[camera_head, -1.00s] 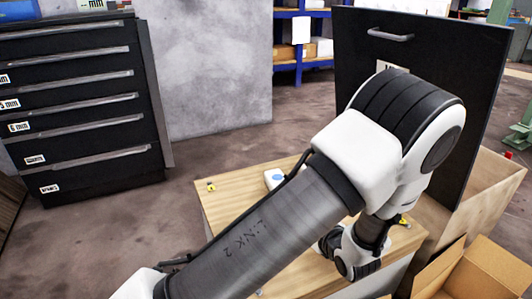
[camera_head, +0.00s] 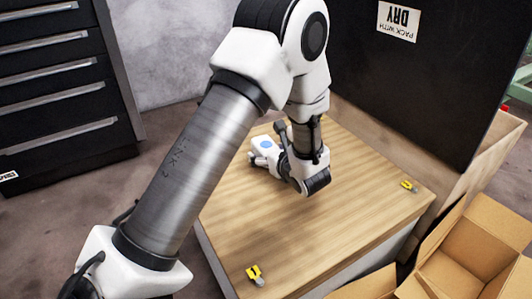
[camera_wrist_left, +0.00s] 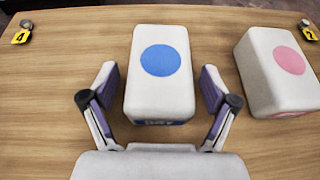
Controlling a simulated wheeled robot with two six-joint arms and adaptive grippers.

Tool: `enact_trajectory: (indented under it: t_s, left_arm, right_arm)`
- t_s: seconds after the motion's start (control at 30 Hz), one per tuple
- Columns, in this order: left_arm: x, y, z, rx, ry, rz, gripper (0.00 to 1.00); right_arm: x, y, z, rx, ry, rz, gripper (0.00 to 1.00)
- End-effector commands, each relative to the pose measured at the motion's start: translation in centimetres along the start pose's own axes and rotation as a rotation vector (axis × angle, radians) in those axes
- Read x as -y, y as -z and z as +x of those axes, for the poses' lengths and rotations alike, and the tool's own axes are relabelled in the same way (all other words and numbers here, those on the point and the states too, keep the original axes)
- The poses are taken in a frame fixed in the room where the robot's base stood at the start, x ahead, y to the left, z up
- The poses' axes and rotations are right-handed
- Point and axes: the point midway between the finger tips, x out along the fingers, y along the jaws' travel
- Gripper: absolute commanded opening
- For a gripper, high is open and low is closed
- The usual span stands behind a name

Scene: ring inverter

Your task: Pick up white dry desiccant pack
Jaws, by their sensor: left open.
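A white pack with a blue dot (camera_head: 264,145) sits on the wooden table; it also shows in the left wrist view (camera_wrist_left: 160,85), with blurred lettering on its near side. My left gripper (camera_wrist_left: 159,76) is open, with one finger on each side of this pack and small gaps visible. In the head view my left gripper (camera_head: 264,158) is at the pack, partly covering it. A second white pack with a pink dot (camera_wrist_left: 282,72) stands to the right in the wrist view; my arm seems to hide it in the head view. My right gripper is not in view.
The wooden tabletop (camera_head: 340,215) is mostly clear. Yellow numbered markers (camera_head: 254,273) stand near its corners. A black board (camera_head: 440,80) with an upside-down "PACK WITH DRY" label (camera_head: 398,21) rises behind it. An open cardboard box (camera_head: 480,250) is at the lower right.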

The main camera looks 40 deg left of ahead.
Motion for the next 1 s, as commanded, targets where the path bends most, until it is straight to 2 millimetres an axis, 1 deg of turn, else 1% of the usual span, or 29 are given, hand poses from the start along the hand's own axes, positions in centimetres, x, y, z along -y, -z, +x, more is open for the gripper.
enact_trajectory:
  t_s: [0.07,0.1,0.17,0.2,0.27,0.3,0.57,0.67,0.77,0.97,1.0]
  left_arm:
    - [0.0,-0.1,-0.1,0.000,0.000,0.000,0.86]
    - [0.0,-0.1,-0.1,0.000,0.000,0.000,0.79]
    - [0.0,-0.1,-0.1,0.000,0.000,0.000,0.58]
    - [0.0,-0.1,-0.1,0.000,0.000,0.000,0.44]
    - [0.0,-0.1,-0.1,0.000,0.000,0.000,0.23]
    - [0.0,-0.1,-0.1,0.000,0.000,0.000,0.16]
    - [0.0,-0.1,-0.1,-0.001,0.000,0.000,0.16]
    - [0.0,-0.3,-0.2,-0.001,0.000,-0.001,0.16]
    - [0.0,-1.2,-0.6,-0.001,0.000,-0.001,0.16]
    - [0.0,-4.1,-1.8,0.000,0.000,-0.002,0.16]
    - [0.3,-3.6,-2.3,0.002,0.003,0.004,0.16]
  right_arm:
    - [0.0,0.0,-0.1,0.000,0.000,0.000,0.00]
    - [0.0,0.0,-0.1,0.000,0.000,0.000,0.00]
    - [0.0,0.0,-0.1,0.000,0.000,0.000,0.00]
    - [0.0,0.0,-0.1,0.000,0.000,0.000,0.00]
    - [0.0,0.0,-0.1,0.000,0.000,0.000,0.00]
    - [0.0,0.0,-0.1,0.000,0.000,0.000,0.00]
    - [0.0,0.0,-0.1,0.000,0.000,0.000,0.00]
    - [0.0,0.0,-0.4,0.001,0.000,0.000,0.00]
    - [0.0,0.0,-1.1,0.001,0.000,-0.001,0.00]
    - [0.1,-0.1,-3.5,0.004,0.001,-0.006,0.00]
    - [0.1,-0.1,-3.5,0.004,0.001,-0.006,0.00]
